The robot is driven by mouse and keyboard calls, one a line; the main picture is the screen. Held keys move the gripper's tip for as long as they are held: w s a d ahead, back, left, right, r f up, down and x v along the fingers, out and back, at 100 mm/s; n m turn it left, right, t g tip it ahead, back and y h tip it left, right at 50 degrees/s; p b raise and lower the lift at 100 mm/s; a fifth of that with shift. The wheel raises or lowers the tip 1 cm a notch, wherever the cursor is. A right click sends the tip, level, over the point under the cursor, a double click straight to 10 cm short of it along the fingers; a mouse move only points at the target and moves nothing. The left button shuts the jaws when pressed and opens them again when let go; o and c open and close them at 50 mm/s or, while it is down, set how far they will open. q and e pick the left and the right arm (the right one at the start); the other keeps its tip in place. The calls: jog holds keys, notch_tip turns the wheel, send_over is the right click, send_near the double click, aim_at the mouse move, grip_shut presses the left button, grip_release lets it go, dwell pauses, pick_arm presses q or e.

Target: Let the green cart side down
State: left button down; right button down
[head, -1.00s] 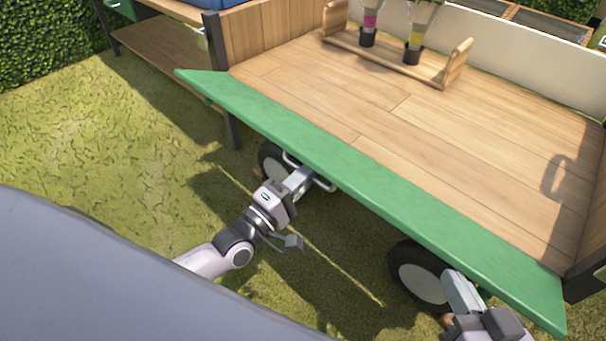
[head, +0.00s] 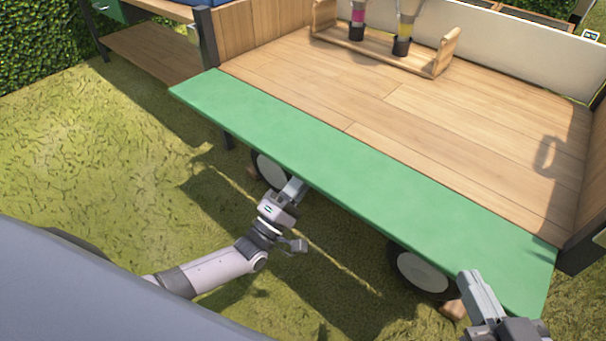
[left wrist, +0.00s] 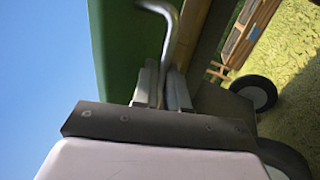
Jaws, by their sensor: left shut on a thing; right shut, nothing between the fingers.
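The green cart side (head: 350,170) slopes outward from the front edge of the wooden cart bed, with its broad face showing in the head view. My left gripper (head: 297,187) is below its outer edge, with the fingertips partly hidden under the panel. In the left wrist view, the left gripper (left wrist: 165,82) is shut on a bent metal handle (left wrist: 170,35) on the green side (left wrist: 118,45). My right gripper (head: 470,278) is shut and empty by the panel's near right corner. I cannot tell whether it touches the panel.
Black-tyred wheels (head: 420,268) stand under the cart side. Another wooden stand (head: 155,50) and a hedge (head: 40,40) are at the back left. Open grass (head: 90,150) lies at the left.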

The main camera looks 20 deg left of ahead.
pick_arm(q)
jog(key=shift+w+f, duration=0.2)
jog(key=shift+f, duration=0.1)
pick_arm(e)
jog(key=shift+w, duration=0.15)
pick_arm(q)
jog(key=c, duration=1.2)
grip_release()
jog(key=shift+d+f, duration=0.1)
jog(key=shift+f, duration=0.05)
jog(key=shift+o, duration=0.2)
pick_arm(e)
jog(key=shift+d, duration=0.1)
pick_arm(q)
jog(key=v, duration=0.7)
jog(key=shift+p, duration=0.4)
pick_arm(e)
jog(key=shift+w+a+f+g, duration=0.15)
jog(key=shift+a+f+g, duration=0.05)
jog(key=shift+a+g, duration=0.1)
jog(key=shift+r, duration=0.15)
